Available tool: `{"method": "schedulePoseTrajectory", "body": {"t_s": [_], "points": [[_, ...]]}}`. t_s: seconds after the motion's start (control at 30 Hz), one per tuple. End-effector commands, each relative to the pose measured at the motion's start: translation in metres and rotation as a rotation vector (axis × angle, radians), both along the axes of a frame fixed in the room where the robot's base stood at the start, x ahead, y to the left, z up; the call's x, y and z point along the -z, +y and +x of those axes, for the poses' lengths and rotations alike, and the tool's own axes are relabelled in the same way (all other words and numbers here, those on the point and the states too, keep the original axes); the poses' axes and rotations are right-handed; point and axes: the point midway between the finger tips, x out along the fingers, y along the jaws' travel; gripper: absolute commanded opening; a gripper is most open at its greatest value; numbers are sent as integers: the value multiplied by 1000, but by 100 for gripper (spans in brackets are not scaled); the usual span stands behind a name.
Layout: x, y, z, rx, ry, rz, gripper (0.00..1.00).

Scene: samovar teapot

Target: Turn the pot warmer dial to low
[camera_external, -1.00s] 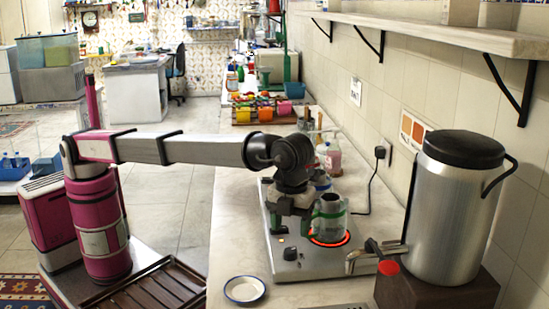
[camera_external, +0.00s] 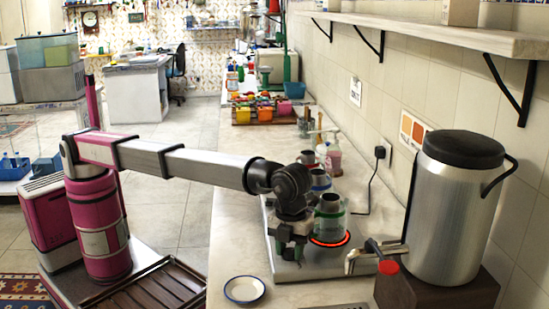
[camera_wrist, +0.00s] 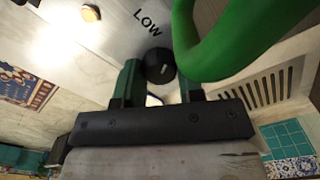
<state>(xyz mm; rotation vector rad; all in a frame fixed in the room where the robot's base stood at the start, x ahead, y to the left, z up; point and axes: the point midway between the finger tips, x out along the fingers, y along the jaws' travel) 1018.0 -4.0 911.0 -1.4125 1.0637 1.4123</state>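The pot warmer (camera_external: 325,262) is a grey plate on the counter with a glowing red ring. Its black dial (camera_wrist: 160,62) has a pale mark and shows in the wrist view, below the printed word LOW (camera_wrist: 147,20). In the external view my gripper (camera_external: 288,252) hides the dial. My gripper (camera_wrist: 160,85) is open, with one green finger on each side of the dial and a small gap visible at both sides. Contact with the dial cannot be made out. A clear pot with green bands (camera_external: 330,220) stands on the red ring.
A green curved handle (camera_wrist: 225,60) arches close to the right finger in the wrist view. A metal urn (camera_external: 455,215) with a red-tipped tap (camera_external: 388,267) stands to the right. A white saucer (camera_external: 245,289) lies in front of the warmer.

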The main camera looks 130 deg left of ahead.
Motion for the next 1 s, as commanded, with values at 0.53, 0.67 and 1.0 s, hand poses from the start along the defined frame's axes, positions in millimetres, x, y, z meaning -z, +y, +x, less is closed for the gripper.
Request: {"method": "schedulePoseTrajectory", "body": {"t_s": [0.53, 0.67, 1.0], "points": [[0, 0, 0, -367, 0, 0, 11], [0, 0, 0, -400, 0, 0, 11], [0, 0, 0, -402, 0, 0, 55]]}}
